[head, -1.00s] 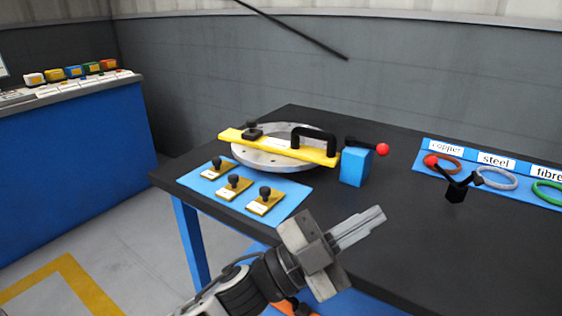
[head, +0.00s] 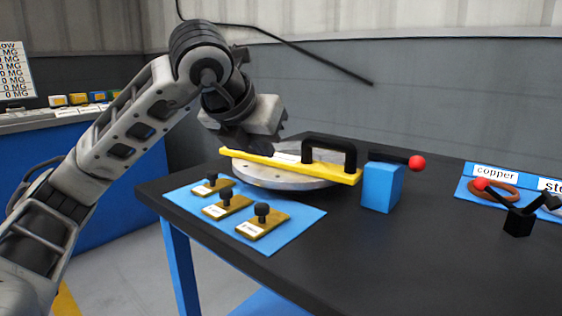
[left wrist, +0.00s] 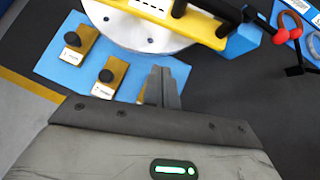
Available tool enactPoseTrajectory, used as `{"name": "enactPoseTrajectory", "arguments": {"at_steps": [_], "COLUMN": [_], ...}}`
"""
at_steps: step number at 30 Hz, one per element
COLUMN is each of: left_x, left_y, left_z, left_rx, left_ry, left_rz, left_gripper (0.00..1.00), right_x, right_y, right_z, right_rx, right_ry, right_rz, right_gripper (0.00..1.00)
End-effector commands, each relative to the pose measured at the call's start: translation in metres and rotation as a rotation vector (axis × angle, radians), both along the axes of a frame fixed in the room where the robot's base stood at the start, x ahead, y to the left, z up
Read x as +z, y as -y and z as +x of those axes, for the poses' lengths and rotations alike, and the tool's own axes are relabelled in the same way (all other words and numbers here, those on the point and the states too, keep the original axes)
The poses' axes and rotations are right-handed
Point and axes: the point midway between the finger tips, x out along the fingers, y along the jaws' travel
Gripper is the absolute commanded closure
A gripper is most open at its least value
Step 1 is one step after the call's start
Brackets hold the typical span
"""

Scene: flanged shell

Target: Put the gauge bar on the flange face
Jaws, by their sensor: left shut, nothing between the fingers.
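The yellow gauge bar (head: 290,166) with its black arched handle lies across the round grey flange face (head: 270,180). Its two ends reach past the rim. In the left wrist view, part of the bar (left wrist: 200,28) crosses the top above the flange (left wrist: 130,30). My left gripper (head: 245,138) is over the left end of the bar in the head view and hides the black knob there. In the left wrist view, the gripper's fingers (left wrist: 162,75) are closed together and empty, over the mat just outside the flange rim. I cannot tell whether they touch anything. My right gripper is out of view.
A blue mat (head: 280,240) holds three brass plates with black knobs (head: 262,222). A blue block (head: 382,188) with a red-tipped lever stands right of the flange. Another red-tipped lever (head: 518,220) and labelled rings (head: 494,190) are farther right. The front right of the table is clear.

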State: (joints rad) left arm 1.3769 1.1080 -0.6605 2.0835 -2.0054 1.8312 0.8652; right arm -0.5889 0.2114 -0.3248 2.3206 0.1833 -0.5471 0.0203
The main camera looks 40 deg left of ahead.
Motion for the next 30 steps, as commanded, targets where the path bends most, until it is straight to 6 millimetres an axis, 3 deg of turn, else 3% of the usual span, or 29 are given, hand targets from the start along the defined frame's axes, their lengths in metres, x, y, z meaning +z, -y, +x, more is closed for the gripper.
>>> {"name": "enactPoseTrajectory", "arguments": {"at_steps": [13,21,30], "left_x": [-0.068,-0.064,-0.064], "left_y": [-0.009,-0.014,-0.016], "left_z": [0.063,0.097,0.102], "left_rx": [-0.006,-0.010,-0.009], "left_ry": [-0.006,-0.004,-0.003], "left_rz": [-0.002,-0.002,-0.001], "left_gripper": [1.00,1.00,1.00], "right_x": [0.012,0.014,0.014], "right_y": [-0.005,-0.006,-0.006], "right_z": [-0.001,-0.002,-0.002], "right_rx": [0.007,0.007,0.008], "right_ry": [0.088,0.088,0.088], "right_rz": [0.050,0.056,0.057], "right_gripper": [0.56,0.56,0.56]}}
